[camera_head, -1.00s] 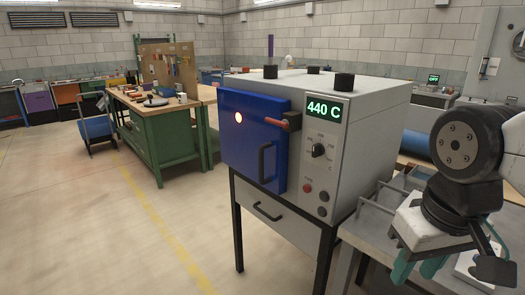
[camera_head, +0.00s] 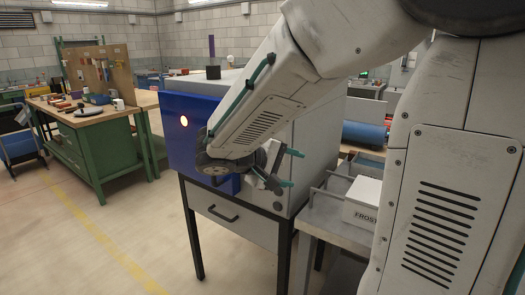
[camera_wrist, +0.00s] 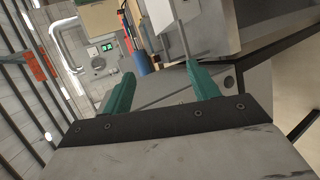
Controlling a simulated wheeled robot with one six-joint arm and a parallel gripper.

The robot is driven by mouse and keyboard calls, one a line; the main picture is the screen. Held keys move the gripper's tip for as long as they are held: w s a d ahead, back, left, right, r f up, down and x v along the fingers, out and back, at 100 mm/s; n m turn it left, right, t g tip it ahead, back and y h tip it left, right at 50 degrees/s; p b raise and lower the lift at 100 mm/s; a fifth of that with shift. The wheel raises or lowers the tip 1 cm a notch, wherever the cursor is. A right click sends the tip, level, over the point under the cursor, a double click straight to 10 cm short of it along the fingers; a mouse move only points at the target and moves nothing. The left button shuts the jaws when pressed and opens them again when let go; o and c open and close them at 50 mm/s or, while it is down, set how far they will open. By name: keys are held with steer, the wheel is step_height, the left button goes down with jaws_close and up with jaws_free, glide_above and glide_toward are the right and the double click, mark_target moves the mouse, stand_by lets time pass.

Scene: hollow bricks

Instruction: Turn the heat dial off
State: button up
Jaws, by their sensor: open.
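A dark round knob (camera_head: 277,206) shows low on the panel. My gripper (camera_head: 295,169) is beside the panel's right edge, its teal fingers open and pointing right. In the wrist view, my gripper (camera_wrist: 160,70) is open with nothing between its fingers. The heat dial cannot be made out there.
A grey bench (camera_head: 340,230) with metal rails and a white box (camera_head: 363,204) stands right of the oven. A drawer (camera_head: 235,218) sits under the oven. A green workbench (camera_head: 95,150) stands at left. The floor in front is clear.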

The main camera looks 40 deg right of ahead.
steer(key=w+a+f+n+t+h, duration=0.1)
steer(key=w+n+t+h, duration=0.15)
steer(key=w, duration=0.55)
steer(key=w+a+f+n+t+h, duration=0.15)
steer(key=w+t, duration=0.25)
steer(key=w, duration=0.4)
steer(key=x, duration=0.7)
steer(key=shift+d, duration=0.45)
steer(key=shift+s+f, duration=0.1)
steer(key=c, duration=1)
